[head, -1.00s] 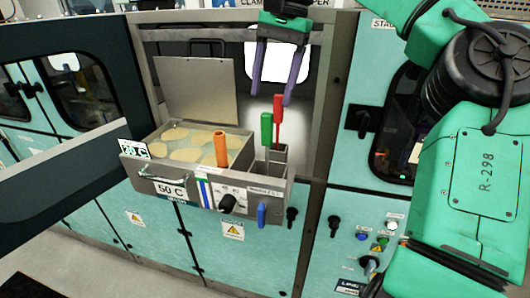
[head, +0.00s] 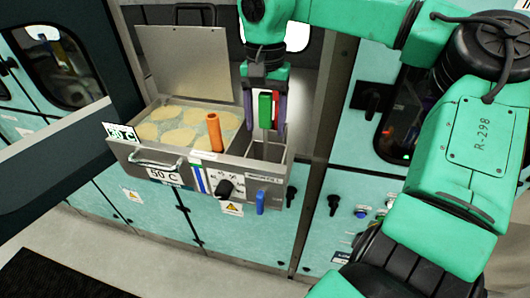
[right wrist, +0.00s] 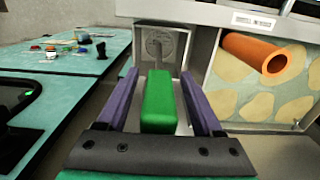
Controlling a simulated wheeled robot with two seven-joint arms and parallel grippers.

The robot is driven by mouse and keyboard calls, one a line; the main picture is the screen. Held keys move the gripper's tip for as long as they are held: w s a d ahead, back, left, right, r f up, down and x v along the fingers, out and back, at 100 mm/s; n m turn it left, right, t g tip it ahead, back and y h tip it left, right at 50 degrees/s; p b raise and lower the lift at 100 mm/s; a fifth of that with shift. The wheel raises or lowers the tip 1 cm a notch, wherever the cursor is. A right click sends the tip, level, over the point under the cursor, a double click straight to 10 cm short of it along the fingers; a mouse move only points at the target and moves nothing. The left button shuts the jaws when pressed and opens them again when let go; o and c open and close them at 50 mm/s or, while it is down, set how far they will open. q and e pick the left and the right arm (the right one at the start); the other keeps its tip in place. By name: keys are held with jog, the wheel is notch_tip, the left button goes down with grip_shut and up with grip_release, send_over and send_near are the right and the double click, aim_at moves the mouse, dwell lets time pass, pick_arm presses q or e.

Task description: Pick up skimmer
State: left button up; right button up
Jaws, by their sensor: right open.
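A tool with a green block handle (head: 265,108) stands upright in the narrow bin (head: 268,152) at the right end of the bath unit. In the right wrist view its green handle (right wrist: 159,100) leads by a thin shaft to a round, perforated-looking disc (right wrist: 160,44), like a skimmer. My right gripper (head: 264,122) points down with its purple fingers on either side of the handle. It is open; the right wrist view shows gaps between the fingers (right wrist: 158,78) and the handle. A red handle (head: 275,98) is mostly hidden behind. My left gripper is not in view.
The bath (head: 150,162) beside the bin holds several pale round pieces, and an orange cylinder (head: 214,132) stands up at its right. A raised lid (head: 187,62) stands behind. A blue handle (head: 260,201) and black knob (head: 224,188) are on the front.

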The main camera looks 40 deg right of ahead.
jog(key=shift+s+a, duration=0.1)
jog(key=shift+s, duration=0.15)
jog(key=c, duration=0.3)
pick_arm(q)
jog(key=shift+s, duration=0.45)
pick_arm(e)
jog(key=shift+w, duration=0.1)
grip_shut()
